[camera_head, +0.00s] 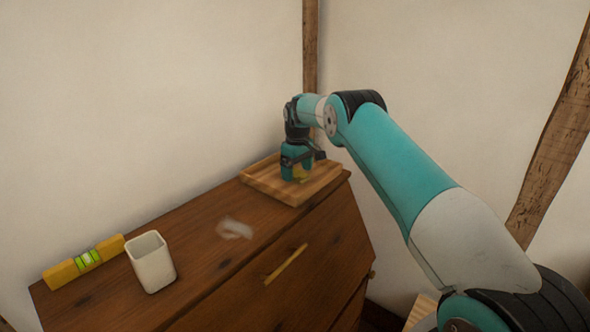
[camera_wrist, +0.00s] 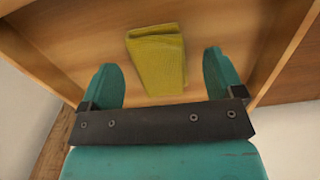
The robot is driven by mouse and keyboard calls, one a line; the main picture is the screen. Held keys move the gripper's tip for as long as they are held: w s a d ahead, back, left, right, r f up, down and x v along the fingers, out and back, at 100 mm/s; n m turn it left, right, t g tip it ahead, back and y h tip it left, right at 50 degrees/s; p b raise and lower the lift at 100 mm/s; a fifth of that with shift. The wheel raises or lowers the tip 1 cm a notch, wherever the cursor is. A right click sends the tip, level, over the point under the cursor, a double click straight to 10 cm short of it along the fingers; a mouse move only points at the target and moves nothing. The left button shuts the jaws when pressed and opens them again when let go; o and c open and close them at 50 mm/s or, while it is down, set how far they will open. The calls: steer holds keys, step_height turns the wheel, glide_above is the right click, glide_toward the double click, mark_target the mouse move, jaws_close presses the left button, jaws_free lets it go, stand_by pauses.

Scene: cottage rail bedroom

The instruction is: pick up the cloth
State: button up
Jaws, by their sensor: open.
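The cloth (camera_wrist: 157,62) is a folded yellow-green piece in the wrist view, lying in the wooden tray (camera_head: 268,187). In the head view only a bit of yellow cloth (camera_head: 304,179) shows by my gripper. My gripper (camera_wrist: 163,72) is open, with one teal finger to the left of the cloth and one to the right. Gaps show between the cloth and both fingers in the wrist view. In the head view my gripper (camera_head: 296,176) points down over the tray. How far the fingertips are above the tray floor is hard to tell.
The tray stands at the far right end of a brown wooden dresser (camera_head: 205,268). A white cup (camera_head: 152,264) and a yellow spirit level (camera_head: 84,261) are at the left. A small blurred whitish thing (camera_head: 234,229) lies mid-top. Walls stand close behind.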

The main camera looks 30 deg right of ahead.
mark_target(297, 171)
steer(key=shift+f, duration=0.65)
steer(key=c, duration=1)
steer(key=shift+r, duration=0.15)
steer(key=shift+r+b, duration=0.35)
steer(key=shift+r, duration=0.25)
step_height(297, 171, up, 19)
steer(key=p, duration=0.3)
steer(key=shift+f, duration=0.15)
